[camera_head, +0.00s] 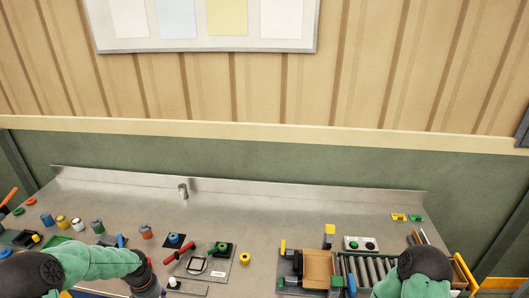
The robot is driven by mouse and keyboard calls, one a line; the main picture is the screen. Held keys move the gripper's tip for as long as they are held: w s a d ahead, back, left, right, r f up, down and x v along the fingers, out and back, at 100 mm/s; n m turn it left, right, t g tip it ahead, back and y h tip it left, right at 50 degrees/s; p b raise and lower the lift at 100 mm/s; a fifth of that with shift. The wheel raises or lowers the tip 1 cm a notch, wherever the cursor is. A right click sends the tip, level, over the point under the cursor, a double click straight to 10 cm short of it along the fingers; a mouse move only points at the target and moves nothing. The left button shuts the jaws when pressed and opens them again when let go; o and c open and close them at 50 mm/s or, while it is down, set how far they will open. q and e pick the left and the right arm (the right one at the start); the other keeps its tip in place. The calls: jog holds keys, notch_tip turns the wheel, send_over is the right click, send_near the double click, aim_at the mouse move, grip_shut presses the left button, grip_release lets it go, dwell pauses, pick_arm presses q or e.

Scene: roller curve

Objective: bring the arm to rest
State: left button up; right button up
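My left arm (90,262) is green with a dark round joint cap and reaches in from the lower left over the bench. It ends in a dark and grey wrist section (145,279) at the bottom edge, and its fingers are out of the picture. My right arm (416,268) shows only as a green and dark rounded link at the lower right, in front of a roller conveyor. The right gripper is out of the picture.
The grey metal bench (300,205) holds several small jars at left, a fixture plate (200,264), a yellow ring (244,258), a brown box (318,268), a roller conveyor (368,270) and a button box (360,243). The back middle is mostly clear, with a small metal cylinder (183,190).

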pick_arm(q)
jog(key=s+d+f+h+b, duration=0.25)
jog(key=d+f+b, duration=0.35)
jog(key=d+f, duration=0.65)
jog(key=s+d+f+n+b, duration=0.1)
jog(key=s+d+f+b, duration=0.5)
jog(key=f, duration=0.3)
jog(key=s+d+f+n+h+b, duration=0.1)
jog(key=s+d+f+n+b, duration=0.1)
jog(key=s+d+f+b, duration=0.3)
jog(key=s+d+f, duration=0.3)
jog(key=s+f, duration=0.1)
jog(key=f, duration=0.1)
jog(key=shift+d+f+b, duration=0.3)
jog(key=shift+d+b, duration=0.1)
